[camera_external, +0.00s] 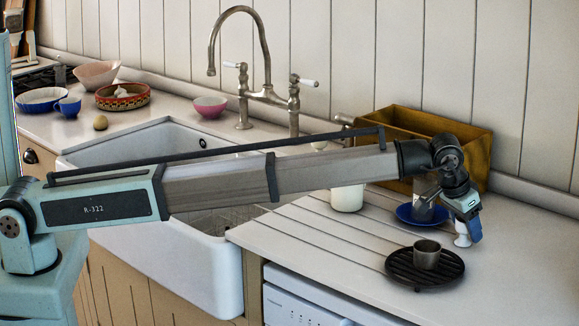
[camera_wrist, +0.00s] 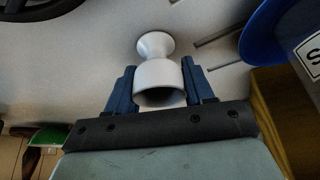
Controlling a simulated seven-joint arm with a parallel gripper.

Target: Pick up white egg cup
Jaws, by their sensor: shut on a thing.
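The white egg cup (camera_wrist: 158,72) shows between the two blue fingers of my gripper (camera_wrist: 160,88) in the wrist view. My gripper is shut on its cup part, one finger on each side. The flared foot points away from my gripper. In the external view the egg cup (camera_external: 462,238) is partly hidden by my gripper (camera_external: 468,222), over the worktop right of the blue plate. I cannot tell whether its foot touches the worktop.
A black round trivet (camera_external: 458,271) holding a metal cup (camera_external: 427,254) is just in front. A blue plate (camera_external: 404,214) with a grey cylindrical thing (camera_external: 424,190) is to the left. A wooden box (camera_external: 478,150) stands behind. The worktop at right is clear.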

